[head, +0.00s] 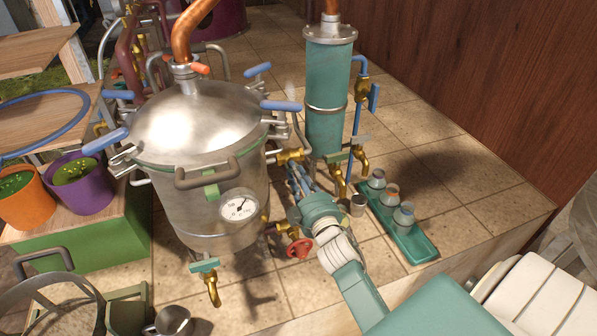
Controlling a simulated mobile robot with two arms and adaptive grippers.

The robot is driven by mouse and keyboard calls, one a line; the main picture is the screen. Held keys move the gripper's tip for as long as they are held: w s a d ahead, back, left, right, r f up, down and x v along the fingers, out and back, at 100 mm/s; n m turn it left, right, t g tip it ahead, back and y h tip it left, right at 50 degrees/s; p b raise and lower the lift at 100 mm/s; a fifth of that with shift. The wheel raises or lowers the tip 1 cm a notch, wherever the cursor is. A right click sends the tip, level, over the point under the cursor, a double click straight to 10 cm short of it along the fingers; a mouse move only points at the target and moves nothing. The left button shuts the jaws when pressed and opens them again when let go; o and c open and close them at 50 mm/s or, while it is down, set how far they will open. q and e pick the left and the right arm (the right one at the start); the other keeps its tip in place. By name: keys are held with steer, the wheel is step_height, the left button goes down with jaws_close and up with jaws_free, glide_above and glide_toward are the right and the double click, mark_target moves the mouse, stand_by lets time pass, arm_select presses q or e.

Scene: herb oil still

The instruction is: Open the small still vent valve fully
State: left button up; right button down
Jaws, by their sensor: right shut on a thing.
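The small still is a shiny steel pot (206,190) with a domed lid, clamps and a round dial gauge (238,206). A small brass valve (290,157) sticks out from its upper right side; I take it as the vent valve. My right gripper (295,172) reaches up from the lower right with its fingers at this valve, shut on its handle. The fingers hide most of the handle, so how far it is turned cannot be told. My left gripper is not in view.
A red handwheel (300,248) on a brass valve sits just below my right wrist. A teal condenser column (329,95) stands behind on the right, beside a green tray (413,238) with several small jars. Purple (80,190) and orange (25,203) pots stand at left.

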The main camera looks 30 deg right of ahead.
steer(key=shift+w+a+f+n+b, duration=0.1)
steer(key=shift+a+f+n+b, duration=0.15)
steer(key=shift+n, duration=1.3)
steer(key=shift+s+a+f+n+b, duration=0.1)
steer(key=shift+f+n+b, duration=0.15)
steer(key=shift+n, duration=1.25)
steer(key=shift+w+a+f+n+b, duration=0.1)
steer(key=shift+a+f+n+b, duration=0.15)
steer(key=shift+n, duration=1.3)
steer(key=shift+d, duration=0.1)
steer(key=c, duration=1.6)
jaws_free()
steer(key=v, duration=1.2)
